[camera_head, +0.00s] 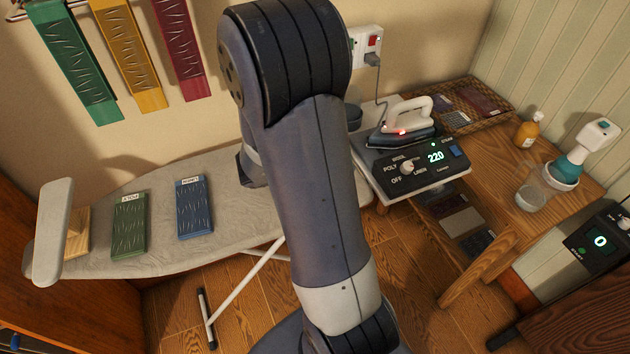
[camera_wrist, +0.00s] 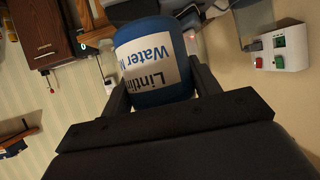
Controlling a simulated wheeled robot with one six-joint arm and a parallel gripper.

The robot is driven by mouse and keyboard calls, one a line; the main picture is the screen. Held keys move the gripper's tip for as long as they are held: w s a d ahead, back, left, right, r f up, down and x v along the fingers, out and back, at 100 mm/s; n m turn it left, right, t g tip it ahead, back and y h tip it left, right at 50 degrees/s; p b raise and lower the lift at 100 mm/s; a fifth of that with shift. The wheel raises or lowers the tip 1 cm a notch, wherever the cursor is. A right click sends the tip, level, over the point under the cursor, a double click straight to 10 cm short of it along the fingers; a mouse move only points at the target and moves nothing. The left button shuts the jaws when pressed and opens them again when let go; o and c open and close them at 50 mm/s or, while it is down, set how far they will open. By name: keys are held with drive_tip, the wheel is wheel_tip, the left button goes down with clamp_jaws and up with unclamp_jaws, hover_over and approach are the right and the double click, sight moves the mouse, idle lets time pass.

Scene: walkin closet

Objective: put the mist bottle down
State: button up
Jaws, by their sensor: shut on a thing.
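The mist bottle (camera_wrist: 150,60) is blue with a white label reading "Lintin…" and "Water M…", which appears upside down in the wrist view. My gripper (camera_wrist: 160,85) is shut on it, with one dark finger on either side of its body. The far end of the bottle is out of sight. In the head view my arm covers the gripper. A small dark rounded shape (camera_head: 353,117) shows at the arm's right edge, but I cannot tell whether it is part of the bottle.
The ironing board (camera_head: 155,235) carries green and blue cloth swatches. The iron (camera_head: 405,122) rests on its control station reading 220. The wooden table (camera_head: 490,170) at right holds an amber bottle (camera_head: 527,130), a clear cup (camera_head: 533,192) and a teal-and-white device (camera_head: 575,160).

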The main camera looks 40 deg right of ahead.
drive_tip(key=shift+w+f, duration=0.25)
drive_tip(key=shift+f+b, duration=0.45)
drive_tip(key=shift+f, duration=4.25)
drive_tip(key=shift+f, duration=0.2)
drive_tip(key=o, duration=1.2)
